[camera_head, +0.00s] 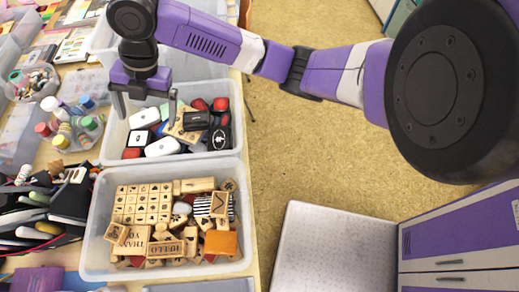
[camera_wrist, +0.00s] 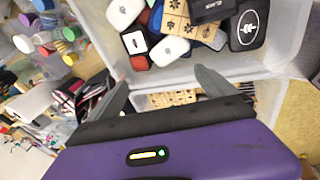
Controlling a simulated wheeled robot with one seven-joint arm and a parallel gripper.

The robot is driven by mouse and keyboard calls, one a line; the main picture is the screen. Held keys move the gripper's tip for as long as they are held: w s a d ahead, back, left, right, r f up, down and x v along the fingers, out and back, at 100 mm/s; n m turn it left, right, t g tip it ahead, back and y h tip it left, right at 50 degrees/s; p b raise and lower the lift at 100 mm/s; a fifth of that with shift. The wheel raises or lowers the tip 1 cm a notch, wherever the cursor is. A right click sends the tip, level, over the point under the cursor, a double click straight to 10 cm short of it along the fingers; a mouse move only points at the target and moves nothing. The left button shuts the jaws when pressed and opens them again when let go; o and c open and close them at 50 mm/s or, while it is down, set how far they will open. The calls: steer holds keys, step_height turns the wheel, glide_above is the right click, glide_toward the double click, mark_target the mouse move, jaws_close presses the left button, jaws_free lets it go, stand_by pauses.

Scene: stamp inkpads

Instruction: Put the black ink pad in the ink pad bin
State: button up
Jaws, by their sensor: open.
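The ink pad bin (camera_head: 236,104) is a clear plastic bin holding several white, red and black pads. A plain black ink pad (camera_head: 196,121) lies on top of a wooden stamp block in it, and a black pad with a white emblem (camera_head: 219,139) is beside it at the right. The wrist view shows the plain black pad (camera_wrist: 212,9) at the top edge, partly cut off, and the emblem pad (camera_wrist: 249,28). My gripper (camera_head: 147,108) is open and empty above the bin's left part. Its fingers (camera_wrist: 163,80) point toward the bin wall in the wrist view.
A clear bin of wooden stamps (camera_head: 90,243) stands in front. A dark tray with black items (camera_head: 70,200) is at the left. Bottles (camera_head: 88,123) and a jar of small pieces (camera_head: 32,82) stand left of the ink pad bin.

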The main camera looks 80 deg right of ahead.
steer(key=w+a+r+m+t+y, duration=0.2)
steer(key=w+a+m+t+y, duration=0.15)
steer(key=a, duration=0.75)
steer(key=w+a+r+m+t+y, duration=0.1)
steer(key=w+a+m+t+y, duration=0.3)
steer(key=a, duration=0.7)
steer(key=s+d+f+m+t+h, duration=0.1)
steer(key=s+f+m+h, duration=0.1)
steer(key=s, duration=0.6)
steer(key=s+d+f+m+t+h, duration=0.1)
steer(key=s+f+m+t+h, duration=0.1)
steer(key=s+m, duration=0.5)
steer(key=s+d+f+m+t+h, duration=0.1)
steer(key=s+f+m+h, duration=0.3)
steer(key=s, duration=0.4)
steer(key=shift+s+f+m+h, duration=0.15)
steer(key=shift+s+m+h, duration=0.25)
steer(key=shift+m+h, duration=0.25)
steer(key=s+d+r, duration=0.2)
steer(key=s+d, duration=0.1)
steer(key=s, duration=0.4)
steer(key=s+d+r, duration=0.3)
steer(key=s+d, duration=0.1)
steer(key=s, duration=0.3)
steer(key=shift+s+n+t, duration=0.35)
steer(key=shift+n, duration=0.05)
steer(key=shift+d, duration=0.1)
steer(key=shift+c, duration=0.5)
